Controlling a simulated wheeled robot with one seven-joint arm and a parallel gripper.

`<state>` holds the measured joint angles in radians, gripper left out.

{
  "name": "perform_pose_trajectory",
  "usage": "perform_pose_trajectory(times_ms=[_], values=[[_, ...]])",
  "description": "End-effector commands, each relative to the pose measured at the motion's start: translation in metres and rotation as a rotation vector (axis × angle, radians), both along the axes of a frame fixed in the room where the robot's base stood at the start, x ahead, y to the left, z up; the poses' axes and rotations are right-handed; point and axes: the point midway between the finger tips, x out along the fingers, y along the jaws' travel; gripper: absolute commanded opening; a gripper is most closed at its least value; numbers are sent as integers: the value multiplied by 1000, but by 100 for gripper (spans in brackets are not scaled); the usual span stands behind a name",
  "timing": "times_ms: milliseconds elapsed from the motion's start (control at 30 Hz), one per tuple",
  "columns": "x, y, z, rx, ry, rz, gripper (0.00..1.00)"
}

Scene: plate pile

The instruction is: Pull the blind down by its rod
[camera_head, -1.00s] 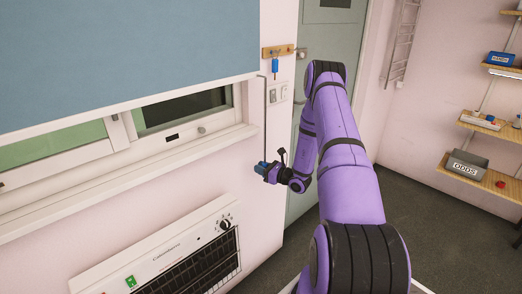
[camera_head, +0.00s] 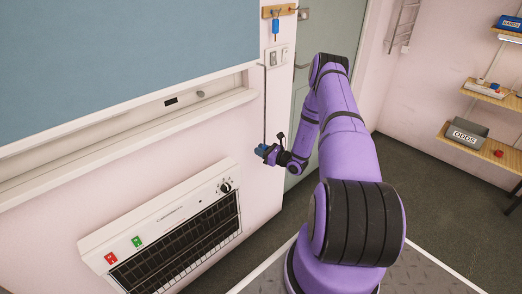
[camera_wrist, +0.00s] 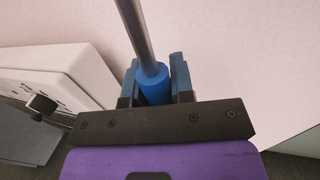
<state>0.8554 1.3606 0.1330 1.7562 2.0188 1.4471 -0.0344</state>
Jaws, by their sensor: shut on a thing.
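The blue blind (camera_head: 120,60) covers most of the window in the head view, its white bottom bar (camera_head: 150,100) a little above the sill. A thin grey rod (camera_head: 265,105) hangs from the bar's right end. My gripper (camera_head: 262,150) is at the rod's lower end. In the wrist view the rod (camera_wrist: 135,30) runs down into a blue grip (camera_wrist: 153,84). My gripper's two blue fingers (camera_wrist: 160,80) stand on either side of the grip and are shut on it.
A white heater (camera_head: 165,230) is on the wall below the window, left of my gripper. A key hook rail (camera_head: 279,10) and switches (camera_head: 277,58) are on the wall above. A grey door (camera_head: 335,30) stands behind my arm. Shelves (camera_head: 485,145) are at the right.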

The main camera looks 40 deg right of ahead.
Motion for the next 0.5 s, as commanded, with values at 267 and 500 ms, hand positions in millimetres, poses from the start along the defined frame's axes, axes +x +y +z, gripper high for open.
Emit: perform_pose_trajectory(times_ms=[267,500], values=[[-1,1,-4,0,9,0,48],[-7,-2,-3,0,7,-1,48]])
